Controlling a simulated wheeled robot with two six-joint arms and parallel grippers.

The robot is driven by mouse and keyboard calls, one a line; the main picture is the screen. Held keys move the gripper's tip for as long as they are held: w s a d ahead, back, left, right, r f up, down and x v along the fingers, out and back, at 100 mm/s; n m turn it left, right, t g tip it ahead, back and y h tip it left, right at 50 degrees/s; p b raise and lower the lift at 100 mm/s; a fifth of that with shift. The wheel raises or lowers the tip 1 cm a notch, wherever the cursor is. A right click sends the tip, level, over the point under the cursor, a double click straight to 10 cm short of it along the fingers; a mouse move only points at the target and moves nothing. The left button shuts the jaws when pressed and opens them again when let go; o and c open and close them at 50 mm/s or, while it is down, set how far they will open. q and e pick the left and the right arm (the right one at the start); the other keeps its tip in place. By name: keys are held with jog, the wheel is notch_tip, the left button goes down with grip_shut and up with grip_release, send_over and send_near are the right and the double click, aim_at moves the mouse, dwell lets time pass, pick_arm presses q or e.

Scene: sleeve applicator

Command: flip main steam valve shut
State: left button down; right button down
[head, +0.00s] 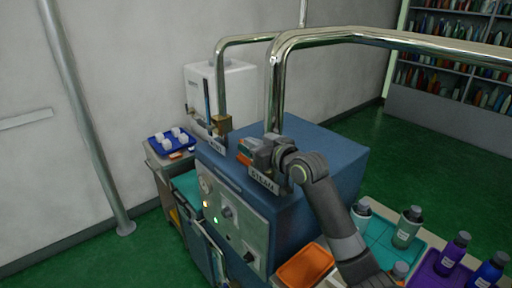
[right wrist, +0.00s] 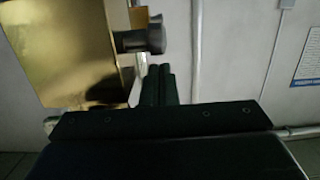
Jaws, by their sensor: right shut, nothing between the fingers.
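The blue machine (head: 325,152) has a sign reading STEAM (head: 263,180) on its top front edge. My right gripper (head: 262,150) is over the machine top just behind that sign and hides most of what stands there. An orange-and-green piece (head: 245,149) shows at its left. In the right wrist view the shut, empty fingers (right wrist: 158,85) are just right of a brass valve body (right wrist: 70,50) with a dark round stem (right wrist: 140,40). A pale strip beside the fingers may be the lever; I cannot tell its position or any contact. My left gripper is out of view.
Thick shiny pipes (head: 273,85) rise from the machine and run right. A second brass block (head: 221,124) stands behind a sign at the left. Bottles (head: 407,228), a teal tray and an orange bin (head: 305,266) lie at front right. A blue tray (head: 171,142) is at left.

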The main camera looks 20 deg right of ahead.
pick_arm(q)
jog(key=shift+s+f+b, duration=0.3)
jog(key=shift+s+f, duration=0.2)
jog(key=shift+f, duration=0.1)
pick_arm(e)
jog(key=shift+w+f, duration=0.1)
jog(key=shift+f, duration=0.45)
jog(key=shift+w+a+f, duration=0.1)
jog(key=shift+w+f, duration=0.1)
jog(key=shift+f, duration=0.45)
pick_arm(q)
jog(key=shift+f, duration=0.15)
pick_arm(e)
jog(key=shift+s, duration=0.15)
